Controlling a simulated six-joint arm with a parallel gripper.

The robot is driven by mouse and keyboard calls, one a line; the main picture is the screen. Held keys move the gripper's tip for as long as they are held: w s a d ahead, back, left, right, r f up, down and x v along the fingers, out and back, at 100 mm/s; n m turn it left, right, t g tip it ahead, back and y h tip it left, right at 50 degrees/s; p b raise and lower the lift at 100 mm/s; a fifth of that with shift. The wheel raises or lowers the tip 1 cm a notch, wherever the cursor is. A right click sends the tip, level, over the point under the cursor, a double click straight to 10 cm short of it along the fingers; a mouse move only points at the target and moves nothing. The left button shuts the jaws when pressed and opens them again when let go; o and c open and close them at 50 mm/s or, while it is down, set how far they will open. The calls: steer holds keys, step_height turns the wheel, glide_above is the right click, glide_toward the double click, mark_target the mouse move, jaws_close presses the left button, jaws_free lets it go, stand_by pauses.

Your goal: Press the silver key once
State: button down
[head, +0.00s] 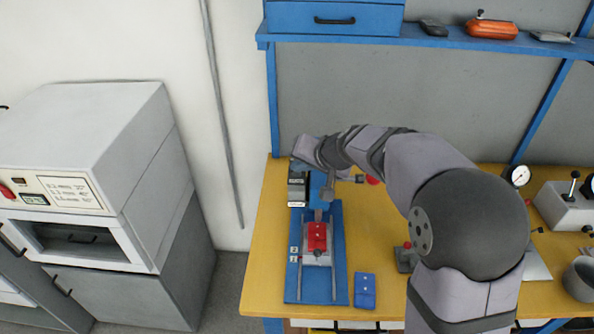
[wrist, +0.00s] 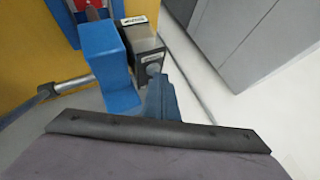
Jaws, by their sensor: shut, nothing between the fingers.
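In the wrist view a dark box (wrist: 143,50) with a pale label stands beside a blue block of the weld machine. A small round silver piece (wrist: 153,68), probably the silver key, shows on its near face. My gripper (wrist: 156,78) is shut and empty, its blue-grey fingertips right at that piece. I cannot tell whether they touch it. In the head view the dark box (head: 298,190) sits at the left of the blue machine (head: 335,260), and my wrist is just behind it. The silver key and the fingertips cannot be made out there.
A red block (head: 317,236) sits on the machine's slide. A small blue box (head: 365,291) lies to the right on the yellow table (head: 268,270). A grey cabinet oven (head: 95,190) stands left, past a gap. A blue shelf (head: 430,38) runs above.

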steer(key=shift+r+p, duration=0.8)
steer(key=shift+r, duration=0.2)
steer(key=shift+r, duration=0.1)
steer(key=shift+r+p, duration=1.95)
steer(key=shift+r, duration=0.45)
